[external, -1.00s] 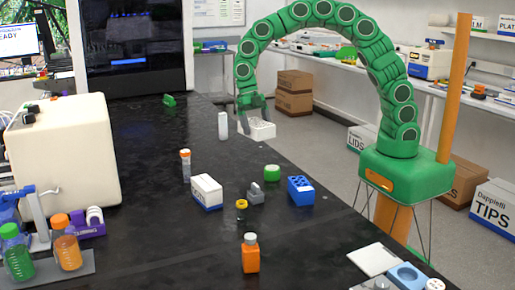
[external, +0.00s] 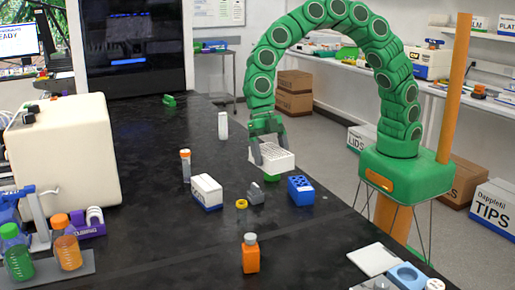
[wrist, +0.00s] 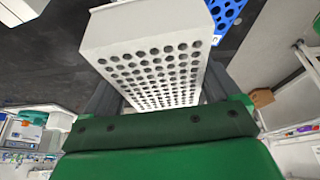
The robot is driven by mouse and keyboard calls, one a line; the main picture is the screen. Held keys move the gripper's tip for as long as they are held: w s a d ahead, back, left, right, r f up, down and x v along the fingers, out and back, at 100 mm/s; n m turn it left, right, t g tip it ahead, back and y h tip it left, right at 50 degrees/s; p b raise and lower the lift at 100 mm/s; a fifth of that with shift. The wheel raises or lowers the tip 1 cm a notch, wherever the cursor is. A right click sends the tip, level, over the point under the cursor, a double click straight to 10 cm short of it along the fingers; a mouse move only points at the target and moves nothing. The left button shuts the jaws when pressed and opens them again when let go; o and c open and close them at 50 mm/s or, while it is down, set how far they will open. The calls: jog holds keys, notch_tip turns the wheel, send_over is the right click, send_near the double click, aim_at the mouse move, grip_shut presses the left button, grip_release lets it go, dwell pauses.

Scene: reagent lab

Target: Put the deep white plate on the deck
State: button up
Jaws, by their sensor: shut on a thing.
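The deep white plate (external: 278,159) is a block with a grid of many round holes in its top. My gripper (external: 268,145) is shut on it and holds it above the black bench, near its right edge. In the wrist view the plate (wrist: 148,60) fills the middle between the dark fingers, holes facing the camera.
Below and around the plate are a partly hidden green round object (external: 271,178), a blue rack (external: 300,190), a grey object (external: 256,193) and a white box (external: 206,192). An orange bottle (external: 250,254) stands nearer. A white bottle (external: 223,126) stands left of my gripper.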

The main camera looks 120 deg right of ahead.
jog(key=s+a, duration=0.3)
jog(key=a, duration=1)
jog(key=s+a+m, duration=0.1)
jog(key=s+a, duration=0.1)
jog(key=a, duration=1.2)
jog(key=shift+s+a+r, duration=0.2)
jog(key=shift+s+a, duration=0.1)
jog(key=shift+s, duration=0.1)
jog(key=shift+w, duration=0.1)
jog(key=shift+w+a+f, duration=1.1)
jog(key=shift+w+f, duration=0.5)
jog(key=shift+w, duration=0.35)
jog(key=shift+w+a+f, duration=1.05)
jog(key=shift+w+f, duration=0.5)
jog(key=shift+w, duration=0.45)
jog(key=shift+w+a+f, duration=1.1)
jog(key=shift+w+f, duration=0.5)
jog(key=shift+w, duration=0.35)
jog(key=shift+w+a+f, duration=0.1)
jog(key=shift+w+f, duration=0.1)
jog(key=shift+f, duration=0.25)
notch_tip(320, 180, down, 3)
jog(key=shift+r, duration=0.15)
